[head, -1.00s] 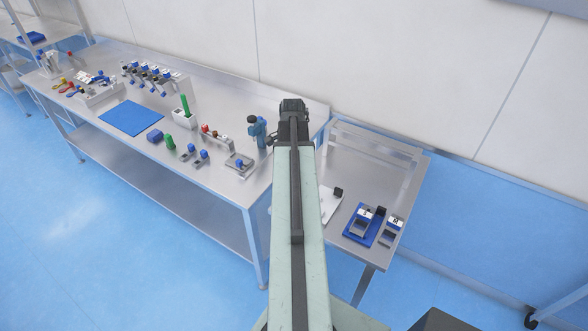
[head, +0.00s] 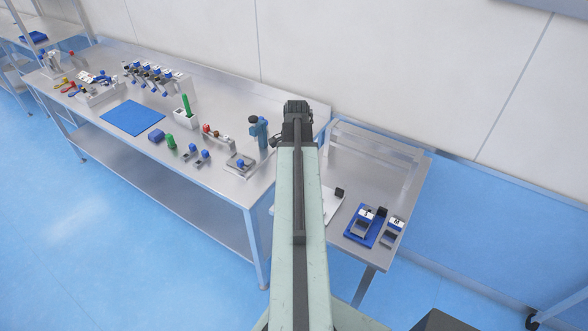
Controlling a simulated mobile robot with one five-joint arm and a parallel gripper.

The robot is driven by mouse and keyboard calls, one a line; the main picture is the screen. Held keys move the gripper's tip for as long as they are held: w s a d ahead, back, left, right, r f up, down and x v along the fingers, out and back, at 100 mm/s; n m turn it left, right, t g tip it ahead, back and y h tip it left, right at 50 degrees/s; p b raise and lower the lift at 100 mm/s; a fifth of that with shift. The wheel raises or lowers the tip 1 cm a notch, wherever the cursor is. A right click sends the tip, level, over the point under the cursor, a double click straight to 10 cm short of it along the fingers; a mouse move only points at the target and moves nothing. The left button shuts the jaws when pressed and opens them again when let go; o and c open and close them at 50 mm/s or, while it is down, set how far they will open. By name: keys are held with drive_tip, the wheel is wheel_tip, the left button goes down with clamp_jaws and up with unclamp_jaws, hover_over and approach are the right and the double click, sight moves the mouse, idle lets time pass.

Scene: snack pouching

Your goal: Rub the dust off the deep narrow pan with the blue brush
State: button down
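My gripper (head: 296,108) is at the far end of my raised arm, seen from behind over the right end of the long steel bench. Its fingers cannot be made out, nor whether it holds anything. A blue block-like piece (head: 157,136), possibly the blue brush, lies beside a green one (head: 171,141) near the bench's front edge. Small metal pans with blue parts (head: 192,155) sit to their right. On the right side table, a metal pan (head: 361,226) sits on a blue tray (head: 376,237) and another (head: 391,237) is beside it. I cannot tell which is the deep narrow pan.
The long bench (head: 225,187) also carries a blue mat (head: 132,118), a rack of blue-tipped tools (head: 153,75), a white holder with a green-handled tool (head: 184,117) and a tall blue tool (head: 259,132). A white board (head: 331,205) lies partly behind my arm. The floor in front is clear.

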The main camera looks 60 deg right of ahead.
idle(0.5)
drive_tip(key=shift+w, duration=0.45)
drive_tip(key=shift+s, duration=0.6)
drive_tip(key=shift+w, duration=0.6)
idle(0.4)
